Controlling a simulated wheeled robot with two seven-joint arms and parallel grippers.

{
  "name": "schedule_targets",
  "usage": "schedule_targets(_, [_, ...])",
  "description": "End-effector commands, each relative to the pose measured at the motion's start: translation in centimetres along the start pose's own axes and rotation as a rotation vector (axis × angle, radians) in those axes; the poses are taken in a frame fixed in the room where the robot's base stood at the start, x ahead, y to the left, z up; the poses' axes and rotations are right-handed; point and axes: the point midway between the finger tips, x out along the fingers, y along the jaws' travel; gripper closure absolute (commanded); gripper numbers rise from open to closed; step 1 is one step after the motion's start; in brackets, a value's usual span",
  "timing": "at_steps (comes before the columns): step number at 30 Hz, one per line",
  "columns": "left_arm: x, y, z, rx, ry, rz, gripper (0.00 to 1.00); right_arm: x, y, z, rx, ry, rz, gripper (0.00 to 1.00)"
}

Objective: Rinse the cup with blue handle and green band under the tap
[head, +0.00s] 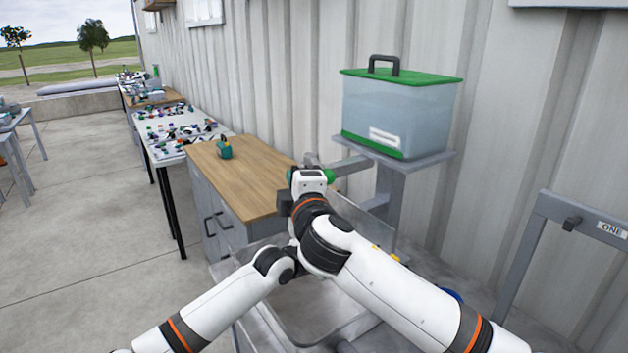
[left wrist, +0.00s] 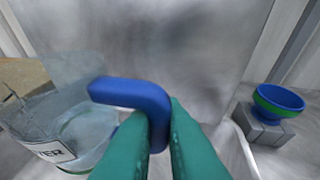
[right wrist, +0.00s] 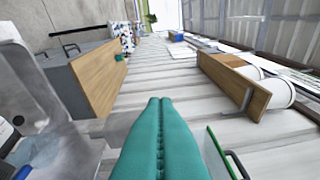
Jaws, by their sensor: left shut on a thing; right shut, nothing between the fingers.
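In the left wrist view my left gripper (left wrist: 160,110) is shut on a bent blue handle (left wrist: 132,93). Beside it is a clear vessel (left wrist: 85,125) with a white label ending in "ER" and some green at its bottom edge; it appears to be the cup on this handle, though the join is unclear. In the head view my arms hide the left gripper. My right gripper (right wrist: 160,105) is shut and empty in the right wrist view.
A clear tank (head: 398,115) with a green lid stands on a grey shelf by the wall. A blue bowl with a green band (left wrist: 278,101) sits on a grey block. A wood-topped cabinet (head: 245,180) stands left of the sink (head: 325,325), carrying a small teal object (head: 224,149).

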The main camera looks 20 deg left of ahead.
Motion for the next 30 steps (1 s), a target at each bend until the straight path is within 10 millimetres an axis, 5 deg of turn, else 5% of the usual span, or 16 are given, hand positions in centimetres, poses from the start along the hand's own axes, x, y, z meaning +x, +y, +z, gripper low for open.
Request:
schedule_targets(3, [0.0, 0.0, 0.0, 0.000, -0.001, 0.000, 1.00, 1.2, 0.0, -0.6, -0.003, 0.003, 0.000, 1.00])
schedule_targets(12, [0.0, 0.0, 0.1, 0.000, -0.001, 0.000, 1.00, 0.0, 0.0, -3.6, -0.001, 0.001, 0.000, 1.00])
schedule_targets(30, [0.0, 0.0, 0.0, 0.000, -0.001, 0.000, 1.00, -0.3, -0.1, -5.4, 0.001, -0.086, 0.013, 1.00])
